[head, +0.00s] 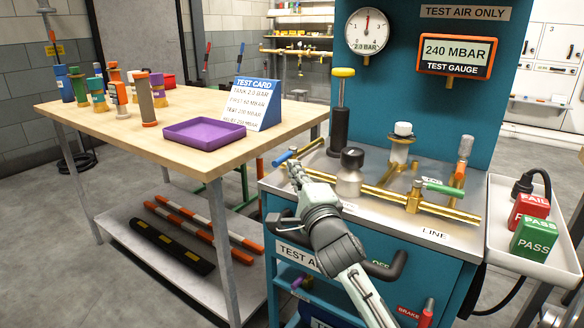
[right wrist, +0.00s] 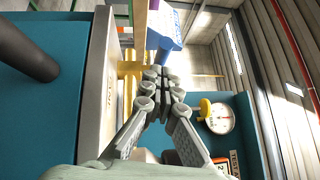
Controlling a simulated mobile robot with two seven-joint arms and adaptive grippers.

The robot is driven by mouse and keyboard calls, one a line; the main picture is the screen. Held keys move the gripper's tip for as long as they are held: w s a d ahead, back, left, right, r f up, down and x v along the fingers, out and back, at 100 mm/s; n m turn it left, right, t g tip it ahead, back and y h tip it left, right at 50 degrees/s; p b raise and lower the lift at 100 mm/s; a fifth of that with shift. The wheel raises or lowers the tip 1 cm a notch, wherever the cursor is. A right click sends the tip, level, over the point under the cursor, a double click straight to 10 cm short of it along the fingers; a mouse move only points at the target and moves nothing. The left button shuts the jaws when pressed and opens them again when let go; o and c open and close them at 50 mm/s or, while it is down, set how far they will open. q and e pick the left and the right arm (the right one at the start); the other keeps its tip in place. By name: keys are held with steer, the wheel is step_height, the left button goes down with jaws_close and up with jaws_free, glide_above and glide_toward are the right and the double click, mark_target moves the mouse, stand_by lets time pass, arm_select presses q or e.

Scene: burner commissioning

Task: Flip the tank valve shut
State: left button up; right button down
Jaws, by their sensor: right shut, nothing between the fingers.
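A brass pipe (head: 375,190) runs across the steel top of the teal test cart. A blue lever (head: 284,158) sits at its left end and appears to be the tank valve; no tank label is readable there. My right gripper (head: 293,168) is shut and empty, with its fingertips right beside the blue lever; I cannot tell if they touch. A green lever (head: 445,188) lies along the right part of the pipe. My left gripper is not in view.
The wooden table (head: 80,110) with a purple tray (head: 203,134) and test card (head: 254,103) is left.

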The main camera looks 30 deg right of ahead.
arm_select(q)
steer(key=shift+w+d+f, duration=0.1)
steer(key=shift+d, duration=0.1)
arm_select(e)
steer(key=shift+w+a, duration=0.15)
steer(key=shift+w, duration=0.15)
steer(key=shift+w+a+r, duration=0.15)
steer(key=shift+w+a, duration=0.3)
steer(key=shift+w, duration=0.1)
steer(key=shift+r, duration=0.15)
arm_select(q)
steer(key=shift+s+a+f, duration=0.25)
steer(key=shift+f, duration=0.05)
arm_select(e)
steer(key=shift+a, duration=0.1)
steer(key=shift+w, duration=0.1)
